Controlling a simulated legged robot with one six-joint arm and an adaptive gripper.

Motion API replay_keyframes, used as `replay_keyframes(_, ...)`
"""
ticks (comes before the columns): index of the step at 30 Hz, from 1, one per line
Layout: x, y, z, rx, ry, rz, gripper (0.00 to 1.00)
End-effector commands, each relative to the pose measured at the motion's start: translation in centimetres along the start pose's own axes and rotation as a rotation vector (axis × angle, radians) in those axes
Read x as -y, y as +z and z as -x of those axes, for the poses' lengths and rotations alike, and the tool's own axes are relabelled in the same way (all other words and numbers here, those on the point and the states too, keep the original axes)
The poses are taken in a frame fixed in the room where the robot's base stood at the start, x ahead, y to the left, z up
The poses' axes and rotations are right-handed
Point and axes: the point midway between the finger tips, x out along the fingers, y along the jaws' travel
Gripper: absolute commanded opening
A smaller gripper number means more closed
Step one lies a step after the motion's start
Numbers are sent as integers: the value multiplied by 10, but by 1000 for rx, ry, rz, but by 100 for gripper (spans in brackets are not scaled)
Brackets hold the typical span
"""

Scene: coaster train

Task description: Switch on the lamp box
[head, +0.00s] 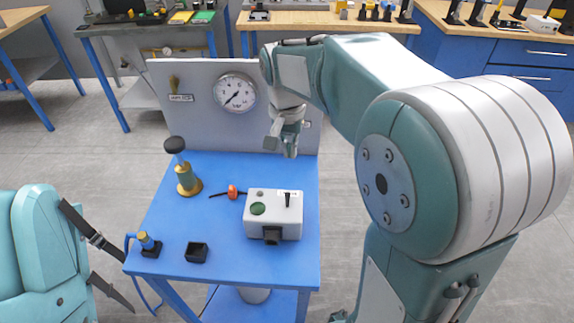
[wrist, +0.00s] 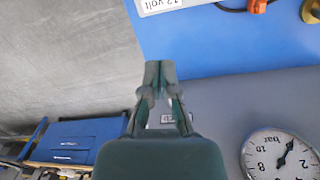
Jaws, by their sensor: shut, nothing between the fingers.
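The lamp box (head: 273,219) is a light grey box on the blue table (head: 180,225), right of the middle in the head view. Its top carries a green round lens (head: 258,209), an upright black lever (head: 288,199) and a small label. In the wrist view only its edge with the "12 volt" label (wrist: 160,5) shows at the top. My gripper (head: 281,150) is above and behind the box, in front of the upright panel, apart from both. In the wrist view my gripper (wrist: 160,68) has its fingers together, with nothing held.
The grey panel (head: 205,115) with a pressure gauge (head: 235,93) stands at the table's back. A brass valve with a black knob (head: 187,178), an orange plug on a cable (head: 232,192), a small black tray (head: 197,252) and a blue-topped part (head: 148,244) lie left of the box.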

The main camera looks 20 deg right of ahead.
Motion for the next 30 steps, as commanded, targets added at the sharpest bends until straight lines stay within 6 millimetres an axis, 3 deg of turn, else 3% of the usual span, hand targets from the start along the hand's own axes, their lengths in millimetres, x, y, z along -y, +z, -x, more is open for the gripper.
replay_keyframes(15, 0, 1, -91, 3, 3, 1, 0)
replay_keyframes(21, 1, 28, -79, -2, 0, 2, 0)
replay_keyframes(30, 1, 39, -75, 0, 1, 0, 0)
